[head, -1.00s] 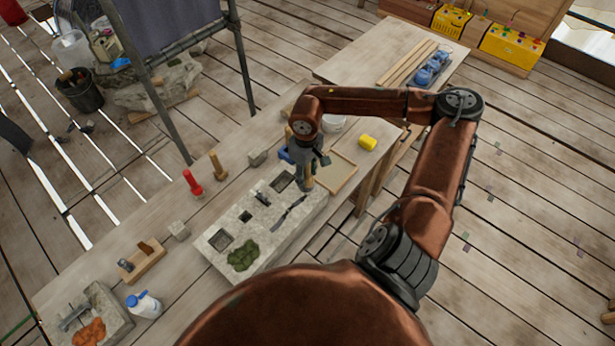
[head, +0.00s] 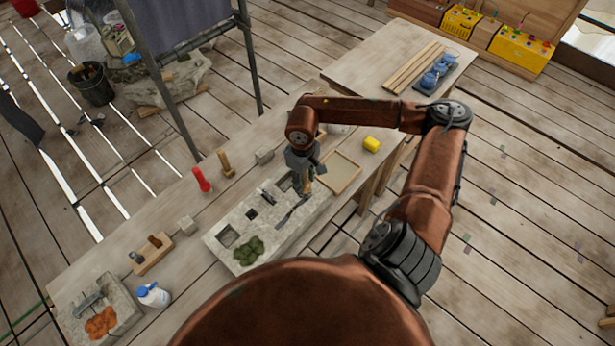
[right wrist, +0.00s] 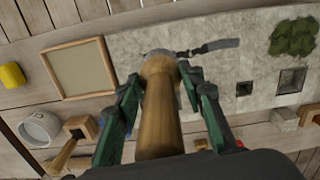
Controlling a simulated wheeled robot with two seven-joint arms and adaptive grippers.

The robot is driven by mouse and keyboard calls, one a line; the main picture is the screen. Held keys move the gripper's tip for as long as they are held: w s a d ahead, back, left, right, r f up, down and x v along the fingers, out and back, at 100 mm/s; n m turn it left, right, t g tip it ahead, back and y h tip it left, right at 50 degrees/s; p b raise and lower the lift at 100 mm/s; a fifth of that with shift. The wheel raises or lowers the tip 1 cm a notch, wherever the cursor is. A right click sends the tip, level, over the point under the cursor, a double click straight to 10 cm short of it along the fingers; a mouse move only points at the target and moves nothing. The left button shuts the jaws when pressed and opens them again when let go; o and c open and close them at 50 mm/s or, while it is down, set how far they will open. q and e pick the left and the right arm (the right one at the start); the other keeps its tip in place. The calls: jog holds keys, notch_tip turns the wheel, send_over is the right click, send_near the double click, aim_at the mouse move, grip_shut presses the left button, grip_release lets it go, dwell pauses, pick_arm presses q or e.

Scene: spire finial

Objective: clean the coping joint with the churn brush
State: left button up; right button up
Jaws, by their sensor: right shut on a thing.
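The coping (head: 222,258) is a long pale stone block lying on the bench, with square pockets and green moss (head: 248,251) on it. A dark, narrow joint (head: 291,214) crosses its top; it also shows in the right wrist view (right wrist: 212,46). My right gripper (head: 305,181) is shut on a round wooden handle, which I take as the churn brush (right wrist: 158,110). It is over the coping's right end, by the joint's upper end. My left gripper is not in view.
A wood-framed tray (head: 340,172) and a yellow block (head: 372,144) lie right of the coping. A red-handled tool (head: 201,180), a mallet (head: 226,164) and stone cubes stand along the far edge. A white-blue bottle (head: 153,295) stands at lower left.

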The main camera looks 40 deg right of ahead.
jog(key=a+p, duration=0.6)
jog(key=a, duration=0.3)
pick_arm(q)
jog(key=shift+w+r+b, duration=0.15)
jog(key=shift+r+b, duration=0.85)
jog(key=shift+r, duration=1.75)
pick_arm(e)
jog(key=shift+s+d+f, duration=0.1)
jog(key=shift+s+f, duration=0.05)
jog(key=shift+f, duration=1.1)
jog(key=shift+s+d+f, duration=0.1)
jog(key=shift+s+f, duration=0.05)
jog(key=shift+f, duration=1.05)
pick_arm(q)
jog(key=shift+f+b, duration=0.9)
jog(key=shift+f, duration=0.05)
pick_arm(e)
jog(key=shift+f, duration=0.7)
jog(key=shift+d, duration=0.15)
jog(key=shift+w+d+f+b, duration=0.1)
jog(key=shift+d+b, duration=0.85)
jog(key=shift+d, duration=0.85)
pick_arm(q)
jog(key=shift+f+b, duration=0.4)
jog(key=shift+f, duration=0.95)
pick_arm(e)
jog(key=shift+w+d, duration=0.1)
jog(key=shift+d, duration=1.05)
